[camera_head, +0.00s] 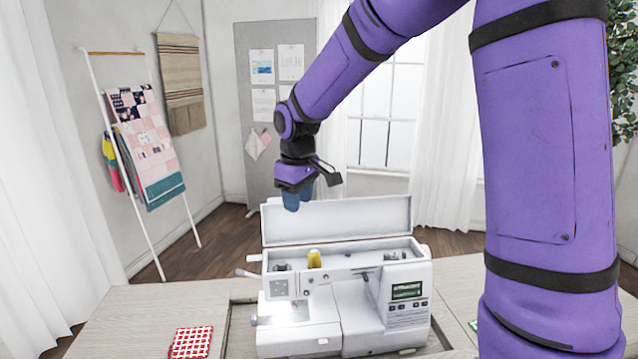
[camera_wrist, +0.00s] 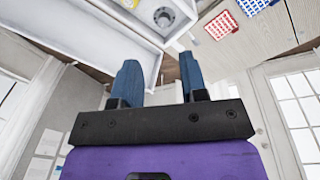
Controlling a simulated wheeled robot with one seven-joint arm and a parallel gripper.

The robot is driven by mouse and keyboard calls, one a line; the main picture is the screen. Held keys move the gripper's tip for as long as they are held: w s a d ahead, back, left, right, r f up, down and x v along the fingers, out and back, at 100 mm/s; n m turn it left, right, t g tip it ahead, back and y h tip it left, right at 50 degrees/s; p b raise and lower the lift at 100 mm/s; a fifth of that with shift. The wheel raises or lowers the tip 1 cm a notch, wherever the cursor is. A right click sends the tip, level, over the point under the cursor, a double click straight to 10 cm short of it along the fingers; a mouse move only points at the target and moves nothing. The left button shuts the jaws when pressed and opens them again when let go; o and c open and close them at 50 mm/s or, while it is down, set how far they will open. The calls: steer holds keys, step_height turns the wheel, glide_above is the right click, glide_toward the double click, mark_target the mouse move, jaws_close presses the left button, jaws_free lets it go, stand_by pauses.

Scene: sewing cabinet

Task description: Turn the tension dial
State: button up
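The white sewing machine (camera_head: 350,315) stands on the table with its top lid (camera_head: 340,220) raised. A round grey dial (camera_wrist: 163,17), which looks like the tension dial, sits in the open top compartment in the wrist view. In the head view a small grey part (camera_head: 282,266) shows left of the yellow spool (camera_head: 314,259), too small to identify surely. My gripper (camera_head: 293,200) is above and behind the machine's left end, near the raised lid and apart from the dial. In the wrist view its blue fingers (camera_wrist: 160,75) are spread, with nothing between them.
The raised lid stands close to my gripper. A red checkered cloth (camera_head: 191,342) lies on the table (camera_head: 130,315) left of the machine; a blue patterned cloth (camera_wrist: 253,5) also shows in the wrist view. A ladder rack (camera_head: 125,165) stands farther back at left.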

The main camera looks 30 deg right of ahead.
steer(key=s+d+r+m+t, duration=0.1)
steer(key=s+r, duration=0.4)
steer(key=s, duration=0.2)
steer(key=shift+s+d+r+m, duration=0.2)
steer(key=shift+d+r+m, duration=0.1)
steer(key=shift+r, duration=0.1)
steer(key=shift+r, duration=0.1)
steer(key=s+d+r+m+t, duration=0.1)
steer(key=s+r+m, duration=0.1)
steer(key=s, duration=0.9)
steer(key=s+d+r+m+t, duration=0.1)
steer(key=s+d+r+m, duration=0.1)
steer(key=s, duration=0.9)
steer(key=shift+s+m+t, duration=0.25)
steer(key=shift+m+t, duration=0.15)
steer(key=shift+c, duration=0.5)
